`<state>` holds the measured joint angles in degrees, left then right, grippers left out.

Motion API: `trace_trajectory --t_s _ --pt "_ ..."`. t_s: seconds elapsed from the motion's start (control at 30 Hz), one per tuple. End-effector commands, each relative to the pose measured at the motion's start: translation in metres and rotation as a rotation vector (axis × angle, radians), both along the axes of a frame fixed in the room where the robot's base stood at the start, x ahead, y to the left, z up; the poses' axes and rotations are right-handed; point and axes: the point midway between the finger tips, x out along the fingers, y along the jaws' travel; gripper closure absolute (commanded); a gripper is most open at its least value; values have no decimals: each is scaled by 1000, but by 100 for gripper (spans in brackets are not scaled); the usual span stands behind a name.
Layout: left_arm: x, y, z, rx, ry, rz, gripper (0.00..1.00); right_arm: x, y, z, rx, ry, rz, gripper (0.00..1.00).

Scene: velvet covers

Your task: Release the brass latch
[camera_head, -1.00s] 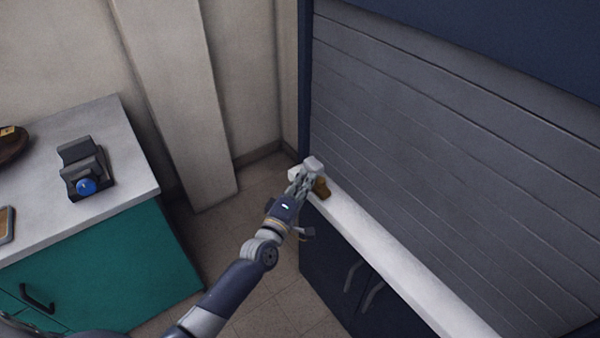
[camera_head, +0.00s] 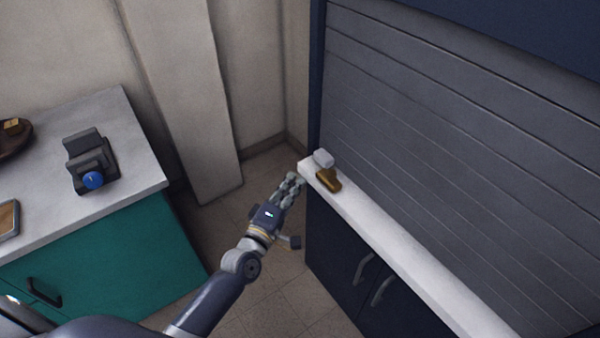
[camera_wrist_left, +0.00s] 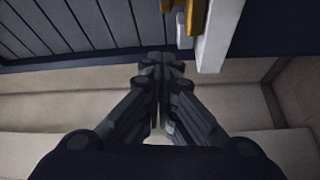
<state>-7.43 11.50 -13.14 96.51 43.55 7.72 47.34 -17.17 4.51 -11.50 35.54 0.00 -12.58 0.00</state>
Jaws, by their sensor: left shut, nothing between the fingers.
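The brass latch (camera_head: 329,180) sits on the white ledge at the foot of the grey slatted shutter (camera_head: 440,150), near its left end. A small pale grey block (camera_head: 323,158) is just behind it. In the left wrist view the brass latch (camera_wrist_left: 205,14) shows at the top, right of centre, partly cut off by the frame edge. My left gripper (camera_head: 295,182) is shut and empty. It is just left of the ledge's end, apart from the latch. In the left wrist view its fingertips (camera_wrist_left: 166,58) are together. My right gripper is not in view.
The white ledge (camera_head: 400,255) tops a dark blue cabinet (camera_head: 335,245) with two handles. At left, a teal cabinet (camera_head: 120,265) has a grey top carrying a black device with a blue knob (camera_head: 93,180). Tiled floor lies between the cabinets.

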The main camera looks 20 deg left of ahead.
Motion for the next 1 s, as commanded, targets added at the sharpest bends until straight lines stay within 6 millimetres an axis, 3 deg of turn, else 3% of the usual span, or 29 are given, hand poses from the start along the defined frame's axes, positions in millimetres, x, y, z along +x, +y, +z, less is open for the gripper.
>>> trace_trajectory --t_s 0.23,0.83,0.93,1.0 --pt "-21 4 -1 1 0 1 100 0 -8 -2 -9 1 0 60" --pt "-23 4 -3 4 2 1 100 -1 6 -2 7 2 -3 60" --pt "-25 5 -23 49 36 1 100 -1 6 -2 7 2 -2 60" --pt "-30 6 -53 121 87 -3 100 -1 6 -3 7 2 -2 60"
